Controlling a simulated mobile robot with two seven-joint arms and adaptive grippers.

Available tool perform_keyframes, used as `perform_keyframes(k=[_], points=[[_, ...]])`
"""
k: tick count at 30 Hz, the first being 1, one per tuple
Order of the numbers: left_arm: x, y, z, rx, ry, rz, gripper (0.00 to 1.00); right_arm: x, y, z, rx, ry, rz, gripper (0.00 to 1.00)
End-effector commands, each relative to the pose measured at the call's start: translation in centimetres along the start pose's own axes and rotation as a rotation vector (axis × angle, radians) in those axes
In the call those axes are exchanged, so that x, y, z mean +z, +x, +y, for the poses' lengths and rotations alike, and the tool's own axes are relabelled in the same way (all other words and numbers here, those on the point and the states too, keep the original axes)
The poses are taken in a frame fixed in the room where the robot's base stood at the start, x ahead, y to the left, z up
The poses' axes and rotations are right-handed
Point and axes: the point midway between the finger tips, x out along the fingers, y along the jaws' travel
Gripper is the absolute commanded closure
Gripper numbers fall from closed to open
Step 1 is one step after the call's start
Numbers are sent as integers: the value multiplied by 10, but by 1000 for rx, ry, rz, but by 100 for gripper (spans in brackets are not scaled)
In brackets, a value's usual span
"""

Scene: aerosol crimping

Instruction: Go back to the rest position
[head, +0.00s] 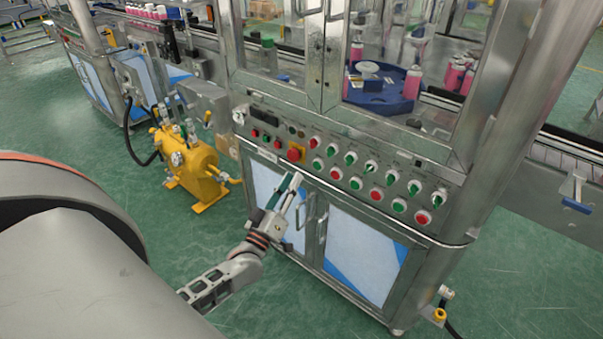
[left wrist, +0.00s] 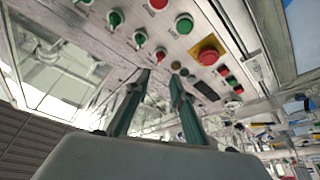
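My left gripper (head: 293,183) is in front of the machine's lower cabinet, just below the control panel (head: 345,165) in the head view. Its two fingers point up toward the panel, with a gap between them and nothing held. In the left wrist view the left gripper (left wrist: 161,75) shows the same gap, with the panel's buttons beyond the fingertips. The red stop button on its yellow base (head: 296,153) is near the fingertips in the head view; in the left wrist view the stop button (left wrist: 208,53) is right of them. Whether anything is touched I cannot tell. My right gripper is not in view.
The steel crimping machine (head: 470,140) has glass windows, with a blue turntable (head: 385,95) and pink cans inside. A yellow pump unit (head: 190,165) stands on the green floor to the left. A conveyor (head: 560,175) runs right. Floor (head: 515,280) at lower right is mostly clear.

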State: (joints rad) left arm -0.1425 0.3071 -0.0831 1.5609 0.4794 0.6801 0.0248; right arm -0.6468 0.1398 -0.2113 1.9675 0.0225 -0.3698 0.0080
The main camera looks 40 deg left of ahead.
Motion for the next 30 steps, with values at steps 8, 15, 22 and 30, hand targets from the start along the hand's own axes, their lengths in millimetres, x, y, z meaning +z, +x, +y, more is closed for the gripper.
perform_keyframes(k=[8,15,22,30], points=[[4,-2,2,2,5,-11,77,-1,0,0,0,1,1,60],[75,-64,38,49,148,-272,77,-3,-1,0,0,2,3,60],[159,-188,78,124,417,-677,77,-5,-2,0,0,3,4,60],[186,-294,91,169,660,-983,77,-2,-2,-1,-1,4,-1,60]])
